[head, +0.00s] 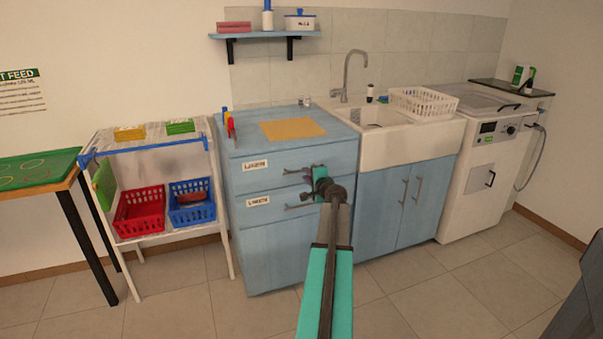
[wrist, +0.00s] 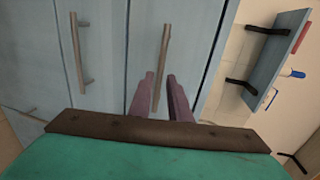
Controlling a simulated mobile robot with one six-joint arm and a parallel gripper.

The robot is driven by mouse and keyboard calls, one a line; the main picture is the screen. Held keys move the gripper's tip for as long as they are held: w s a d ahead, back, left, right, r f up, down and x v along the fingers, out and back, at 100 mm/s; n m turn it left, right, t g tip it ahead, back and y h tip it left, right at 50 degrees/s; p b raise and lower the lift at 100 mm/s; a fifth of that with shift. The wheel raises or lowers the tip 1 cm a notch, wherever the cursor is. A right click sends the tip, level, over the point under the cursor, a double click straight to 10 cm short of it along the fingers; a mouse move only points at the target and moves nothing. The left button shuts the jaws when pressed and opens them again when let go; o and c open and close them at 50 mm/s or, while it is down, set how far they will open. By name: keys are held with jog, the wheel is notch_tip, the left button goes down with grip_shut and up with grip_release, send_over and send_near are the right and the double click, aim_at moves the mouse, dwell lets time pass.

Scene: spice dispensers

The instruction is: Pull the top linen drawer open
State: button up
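The top linen drawer (head: 272,177) is the upper labelled blue front of the cabinet, and it looks closed. Its bar handle (head: 295,171) is partly hidden behind my arm; in the wrist view the handle (wrist: 163,45) runs down toward my fingertips. My gripper (head: 311,188) is in front of the drawers; in the wrist view its two purple fingers (wrist: 161,76) are a little apart, with the handle's near end between or just beyond their tips. I cannot tell whether they touch it.
A second labelled drawer (head: 258,216) lies below, with its own handle (wrist: 79,50). A sink cabinet (head: 385,215) stands to the right, and a rack with red (head: 139,222) and blue baskets (head: 193,214) to the left. The floor in front is clear.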

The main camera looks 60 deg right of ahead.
jog(key=shift+x, duration=2.75)
